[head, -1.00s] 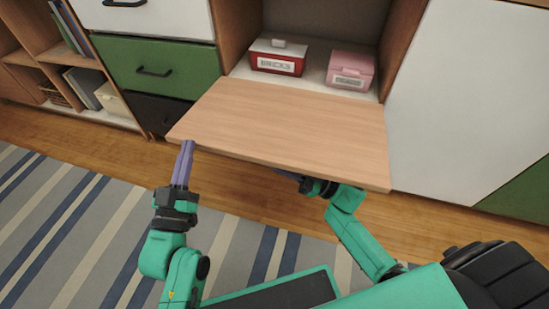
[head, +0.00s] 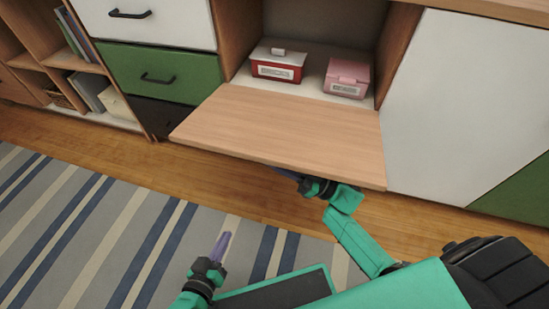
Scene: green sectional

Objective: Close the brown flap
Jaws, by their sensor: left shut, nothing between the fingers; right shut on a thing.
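The brown flap (head: 285,128) is folded down and open, lying about level in front of its cabinet compartment. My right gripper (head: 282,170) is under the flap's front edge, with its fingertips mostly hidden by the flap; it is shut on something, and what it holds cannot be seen. My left gripper (head: 223,240) is shut and empty, low over the striped rug, apart from the flap.
A red box (head: 277,68) with a white lid and a pink box (head: 346,79) stand inside the compartment behind the flap. A green drawer (head: 160,75) is on the left, and a white door (head: 470,95) on the right. The striped rug (head: 90,220) is clear.

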